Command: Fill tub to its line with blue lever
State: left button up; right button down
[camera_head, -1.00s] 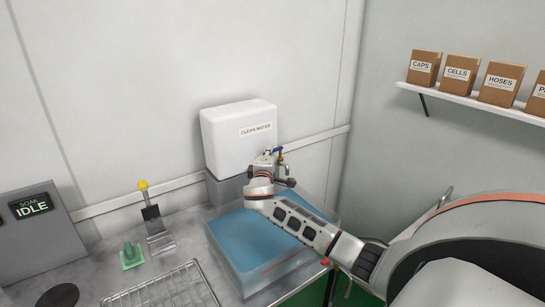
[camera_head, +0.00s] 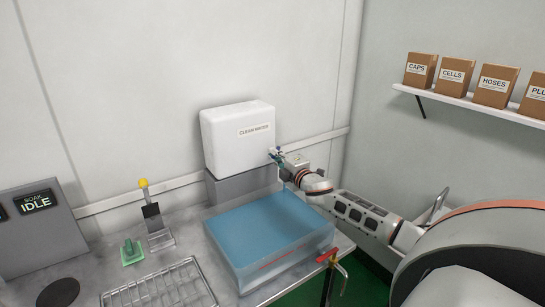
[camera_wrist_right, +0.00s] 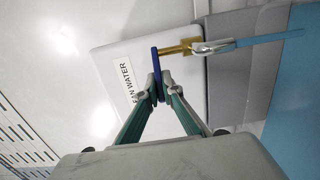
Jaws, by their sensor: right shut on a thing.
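The clear tub (camera_head: 287,262) stands on the counter under the tap, with blue water (camera_head: 265,228) across its top. A red line shows on its front wall; the water surface looks above it and close to the rim, though the angle makes this hard to judge. The blue lever (camera_wrist_right: 157,75) is on the brass tap of the white clean water tank (camera_head: 226,145). My right gripper (camera_wrist_right: 159,93) is shut on the lever; it shows small in the head view (camera_head: 280,157). In the wrist view a blue stream (camera_wrist_right: 270,39) runs from the spout.
A red-handled brass valve (camera_head: 328,256) is at the tub's front right corner. A wire rack (camera_head: 165,290), a yellow-knobbed lever (camera_head: 144,184), a green object (camera_head: 131,252) and a grey SOAK IDLE panel (camera_head: 38,225) are on the left. Boxes stand on a shelf (camera_head: 470,102).

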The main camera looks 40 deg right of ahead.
jog(key=shift+s+d+n+y, duration=0.1)
jog(key=shift+n+y, duration=0.2)
jog(key=shift+y, duration=0.2)
jog(key=c, duration=2.2)
grip_release()
jog(key=shift+s+a, duration=0.25)
jog(key=shift+s, duration=1.75)
jog(key=shift+s+a, duration=0.3)
jog(key=shift+s, duration=1.7)
jog(key=shift+s+a, duration=0.25)
jog(key=shift+s, duration=1.75)
